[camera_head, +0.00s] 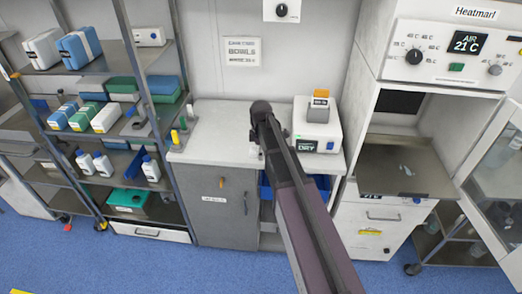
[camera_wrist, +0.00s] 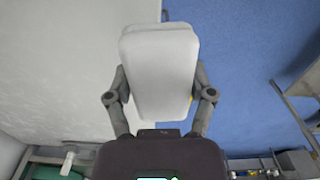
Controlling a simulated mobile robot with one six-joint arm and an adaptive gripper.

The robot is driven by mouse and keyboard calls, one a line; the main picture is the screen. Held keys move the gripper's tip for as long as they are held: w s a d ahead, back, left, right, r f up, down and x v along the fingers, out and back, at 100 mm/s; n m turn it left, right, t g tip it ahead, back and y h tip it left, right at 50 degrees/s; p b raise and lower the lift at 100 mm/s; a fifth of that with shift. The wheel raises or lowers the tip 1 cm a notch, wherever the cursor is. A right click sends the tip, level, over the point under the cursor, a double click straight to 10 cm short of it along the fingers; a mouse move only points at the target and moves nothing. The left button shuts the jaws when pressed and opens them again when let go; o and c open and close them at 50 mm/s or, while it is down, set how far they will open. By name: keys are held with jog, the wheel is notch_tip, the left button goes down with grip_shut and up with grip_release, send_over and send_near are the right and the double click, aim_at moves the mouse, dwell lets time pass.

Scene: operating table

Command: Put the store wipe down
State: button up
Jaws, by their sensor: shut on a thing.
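My gripper (camera_wrist: 160,98) is shut on a white, round-cornered block-shaped pack (camera_wrist: 158,50), which I take to be the store wipe. One finger presses on each side of it. In the wrist view the pack stands out against a pale surface on the left and blue floor on the right. In the head view my arm reaches up to the white counter, and its dark end hides the gripper and the pack. I cannot tell how high the pack is or whether it touches anything.
The counter (camera_head: 215,115) holds a white box marked DRY (camera_head: 318,130) and small coloured items at its left end. A shelf rack (camera_head: 100,68) with boxes and bottles stands left. A warming cabinet (camera_head: 448,50) with an open glass door stands right. Blue floor (camera_head: 215,268) lies in front.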

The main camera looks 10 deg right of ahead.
jog(key=shift+s, duration=0.1)
dwell(0.3)
jog(key=s+d+m, duration=0.1)
jog(key=s+d, duration=0.4)
jog(key=d, duration=0.2)
jog(key=shift+d, duration=0.3)
jog(key=shift+w, duration=0.15)
jog(key=w+a, duration=0.2)
jog(key=w, duration=0.1)
jog(key=w+a, duration=0.2)
jog(key=w, duration=0.2)
jog(key=w+a+f+b, duration=0.1)
jog(key=w+a, duration=0.2)
jog(key=w, duration=0.1)
jog(key=shift+w+f, duration=0.1)
jog(key=shift+w, duration=0.05)
